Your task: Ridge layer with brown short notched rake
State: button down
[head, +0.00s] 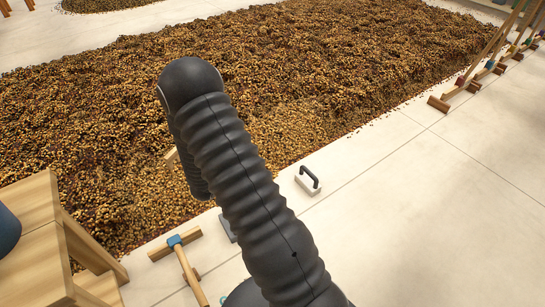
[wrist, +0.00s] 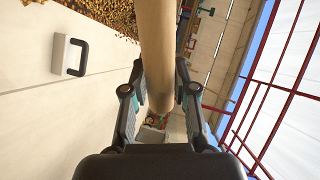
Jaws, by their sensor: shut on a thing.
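My gripper (wrist: 158,75) is shut on a round, pale wooden pole (wrist: 157,40) in the wrist view. The pole runs up out of the top of that picture, so its head and any notches are out of sight there. In the head view my own arm hides the gripper. A small piece of light wood (head: 171,157) shows beside the arm, over the beans; I cannot tell which part of the tool it is. The layer of brown and yellow beans (head: 330,60) spreads wide across the floor. A corner of beans (wrist: 108,14) also shows in the wrist view.
A pale block with a black handle (head: 308,182) lies on the floor near the layer's edge. A wooden tool with a blue collar (head: 182,255) lies at the lower left, near a wooden stand (head: 30,205). Several rakes (head: 440,103) stand at right. Pale floor (head: 420,220) is clear.

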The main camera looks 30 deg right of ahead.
jog(key=s+d+f+m+g+h+p, duration=0.25)
jog(key=s+d+f+m+g, duration=0.25)
jog(key=s+d+g, duration=0.25)
notch_tip(320, 180, down, 16)
jog(key=b, duration=0.9)
jog(key=shift+a+r, duration=0.2)
jog(key=shift+a, duration=0.15)
jog(key=w+b, duration=0.1)
jog(key=w, duration=1.7)
jog(key=shift+a, duration=0.3)
jog(key=shift+r, duration=0.1)
notch_tip(320, 180, up, 16)
jog(key=p, duration=0.4)
jog(key=shift+f, duration=0.25)
jog(key=shift+s, duration=0.1)
